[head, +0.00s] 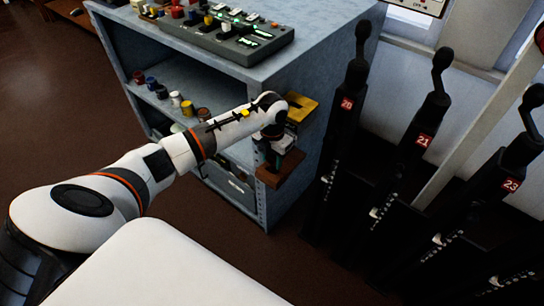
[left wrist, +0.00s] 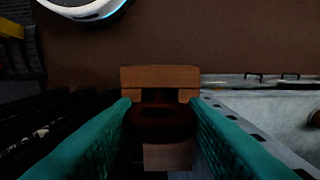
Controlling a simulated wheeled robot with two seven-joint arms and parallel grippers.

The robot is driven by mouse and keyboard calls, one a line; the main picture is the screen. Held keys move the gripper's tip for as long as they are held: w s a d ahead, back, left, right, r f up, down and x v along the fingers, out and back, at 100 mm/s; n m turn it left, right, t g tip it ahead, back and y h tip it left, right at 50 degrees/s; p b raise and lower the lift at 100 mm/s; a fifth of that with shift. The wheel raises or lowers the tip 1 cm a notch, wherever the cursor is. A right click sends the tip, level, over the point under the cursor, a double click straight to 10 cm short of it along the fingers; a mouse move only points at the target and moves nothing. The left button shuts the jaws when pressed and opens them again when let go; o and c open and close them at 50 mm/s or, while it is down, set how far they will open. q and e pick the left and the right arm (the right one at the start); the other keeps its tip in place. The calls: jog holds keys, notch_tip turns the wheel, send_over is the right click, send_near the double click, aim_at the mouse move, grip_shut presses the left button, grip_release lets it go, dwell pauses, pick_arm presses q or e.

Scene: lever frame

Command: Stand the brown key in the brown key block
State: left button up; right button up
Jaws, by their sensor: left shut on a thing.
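My left gripper (head: 277,152) is at the side of the blue-grey cabinet, right over the brown key block (head: 287,172), which sticks out from the cabinet's side. In the left wrist view, the teal fingers (left wrist: 162,118) are shut on the dark brown key (left wrist: 160,114). The brown key block (left wrist: 160,76) shows behind and below the key, with its dark slot partly covered by it. I cannot tell whether the key is in the slot or just above it. In the head view the gripper hides the key. My right gripper is not in view.
A yellow block (head: 301,106) is on the same cabinet side, close behind my wrist. Black levers numbered 20, 21 and 23 (head: 425,140) stand to the right. The cabinet (head: 320,65) carries a control panel (head: 228,35) on top and several small coloured pots (head: 176,99) on a shelf.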

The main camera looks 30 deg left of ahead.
pick_arm(q)
jog(key=shift+f+b, duration=0.3)
jog(key=shift+f, duration=0.2)
jog(key=o, duration=1.1)
jog(key=shift+r, duration=0.1)
notch_tip(320, 180, up, 7)
jog(key=p, duration=0.5)
